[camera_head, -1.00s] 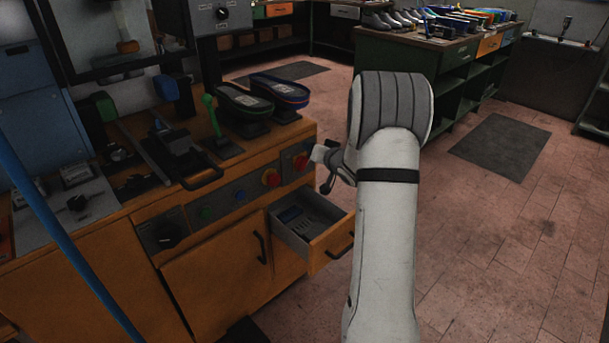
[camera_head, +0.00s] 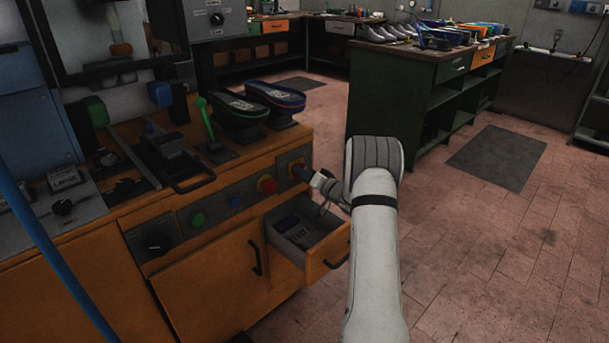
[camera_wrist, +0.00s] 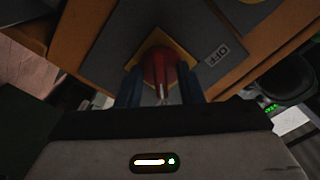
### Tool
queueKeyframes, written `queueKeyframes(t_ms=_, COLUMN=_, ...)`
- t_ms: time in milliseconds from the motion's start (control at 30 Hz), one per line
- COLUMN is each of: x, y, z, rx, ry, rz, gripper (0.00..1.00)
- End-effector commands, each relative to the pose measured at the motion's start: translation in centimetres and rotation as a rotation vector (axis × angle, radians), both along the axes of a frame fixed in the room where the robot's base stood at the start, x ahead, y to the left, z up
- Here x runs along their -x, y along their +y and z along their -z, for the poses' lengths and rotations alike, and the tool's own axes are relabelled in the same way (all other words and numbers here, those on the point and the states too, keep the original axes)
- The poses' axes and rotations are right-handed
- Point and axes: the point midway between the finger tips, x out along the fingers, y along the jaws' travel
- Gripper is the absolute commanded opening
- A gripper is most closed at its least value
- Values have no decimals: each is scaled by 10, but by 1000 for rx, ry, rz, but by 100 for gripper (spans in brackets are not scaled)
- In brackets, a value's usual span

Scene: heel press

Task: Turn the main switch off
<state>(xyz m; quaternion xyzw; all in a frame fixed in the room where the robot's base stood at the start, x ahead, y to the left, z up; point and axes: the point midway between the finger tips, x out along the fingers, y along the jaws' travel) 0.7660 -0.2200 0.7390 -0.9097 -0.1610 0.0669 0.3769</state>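The main switch is a red knob on a yellow plate at the right end of the machine's front panel. In the head view the switch (camera_head: 297,170) is partly covered by my gripper (camera_head: 309,175). In the wrist view the red knob (camera_wrist: 160,65) is straight ahead, with an I/O label (camera_wrist: 217,55) beside it. My gripper (camera_wrist: 160,92) has its two dark blue fingers apart, one on each side of the knob. It looks open, and I cannot see clear contact with the knob.
A red button (camera_head: 267,184) sits just left of the switch. An open drawer (camera_head: 318,255) juts out below the panel, close to my arm. Shoe forms (camera_head: 240,107) stand on the machine's top. The floor (camera_head: 470,250) to the right is clear.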

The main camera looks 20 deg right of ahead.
Motion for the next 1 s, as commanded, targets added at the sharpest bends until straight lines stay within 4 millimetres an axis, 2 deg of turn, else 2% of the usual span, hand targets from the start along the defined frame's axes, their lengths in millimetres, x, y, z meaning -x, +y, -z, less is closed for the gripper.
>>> queueKeyframes(t_ms=333, x=-5, y=1, z=0, rx=0, ry=0, rz=1, gripper=33)
queueKeyframes(t_ms=733, x=-4, y=0, z=0, rx=0, ry=0, rz=3, gripper=0)
queueKeyframes(t_ms=1000, x=-4, y=-2, z=0, rx=4, ry=-1, rz=4, gripper=0)
